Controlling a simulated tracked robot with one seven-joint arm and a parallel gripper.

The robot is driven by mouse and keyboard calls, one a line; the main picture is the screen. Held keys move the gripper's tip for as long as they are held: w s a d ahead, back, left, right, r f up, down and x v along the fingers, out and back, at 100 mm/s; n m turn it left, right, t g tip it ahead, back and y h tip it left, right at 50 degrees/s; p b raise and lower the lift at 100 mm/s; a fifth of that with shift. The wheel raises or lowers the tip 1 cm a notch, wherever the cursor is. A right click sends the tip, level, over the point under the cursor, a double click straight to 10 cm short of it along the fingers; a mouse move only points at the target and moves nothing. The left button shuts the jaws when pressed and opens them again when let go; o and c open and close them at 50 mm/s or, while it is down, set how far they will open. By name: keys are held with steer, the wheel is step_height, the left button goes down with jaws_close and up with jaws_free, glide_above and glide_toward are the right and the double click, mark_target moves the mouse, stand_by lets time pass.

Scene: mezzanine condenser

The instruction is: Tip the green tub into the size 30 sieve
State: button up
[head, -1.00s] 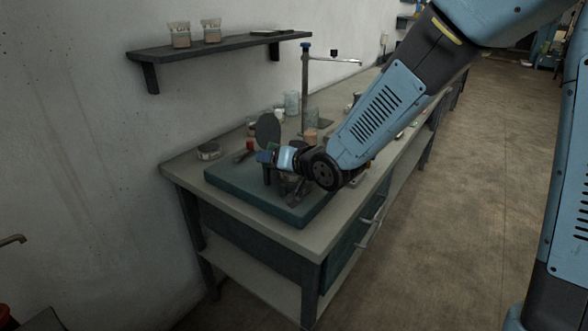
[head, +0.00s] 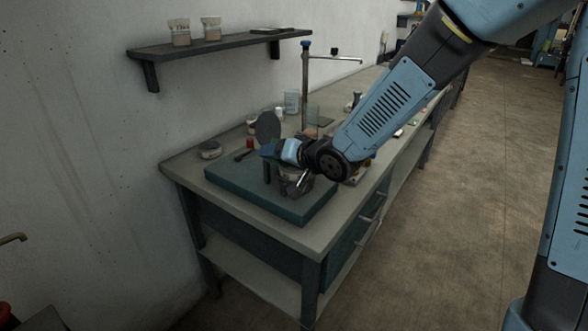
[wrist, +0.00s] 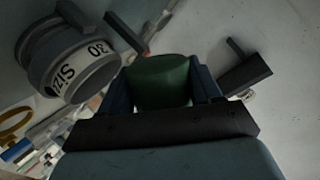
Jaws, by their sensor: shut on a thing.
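The green tub (wrist: 160,82) is between the fingers of my gripper (wrist: 162,76) in the wrist view. My gripper is shut on it. The size 30 sieve (wrist: 74,66), a grey round ring with a "Size 30" label, is at the upper left of that view, beside the tub and apart from it in the picture. In the head view my gripper (head: 268,151) is above the teal mat, beside an upright dark disc (head: 267,127). The tub cannot be made out there, and I cannot tell the sieve from the dark shapes under my wrist.
The teal mat (head: 235,184) lies on the bench's near end. A tap stand (head: 305,90) and a glass jar (head: 291,102) stand behind. A shelf (head: 222,46) holds two jars above.

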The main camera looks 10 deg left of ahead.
steer(key=shift+w+m+g, duration=0.15)
steer(key=shift+m+g, duration=0.15)
steer(key=shift+m, duration=0.1)
stand_by(0.3)
steer(key=shift+r+m+g+p, duration=0.4)
steer(key=shift+m+g+p, duration=0.1)
steer(key=shift+m+p, duration=0.15)
stand_by(0.5)
steer(key=shift+f+m+g+y+p, duration=0.35)
steer(key=shift+f+m+g+y, duration=0.05)
steer(key=shift+m, duration=0.15)
stand_by(0.5)
steer(key=shift+w+d+r+m+g+p, duration=0.1)
steer(key=shift+w+r+m+g+p, duration=0.05)
steer(key=shift+r+m+g+p, duration=0.3)
stand_by(1.0)
steer(key=shift+w+d+r+m+g+y+p, duration=0.2)
steer(key=shift+w+d+m+g+y+p, duration=0.1)
steer(key=shift+w+m+g+y+p, duration=0.25)
stand_by(0.8)
steer(key=shift+w+f+m+p, duration=0.3)
steer(key=shift+f+m+p, duration=0.15)
steer(key=shift+m, duration=0.15)
stand_by(0.7)
steer(key=shift+w+d+r+m+g+y, duration=0.15)
steer(key=shift+m+g+y, duration=0.1)
steer(key=shift+m+g, duration=0.15)
stand_by(0.5)
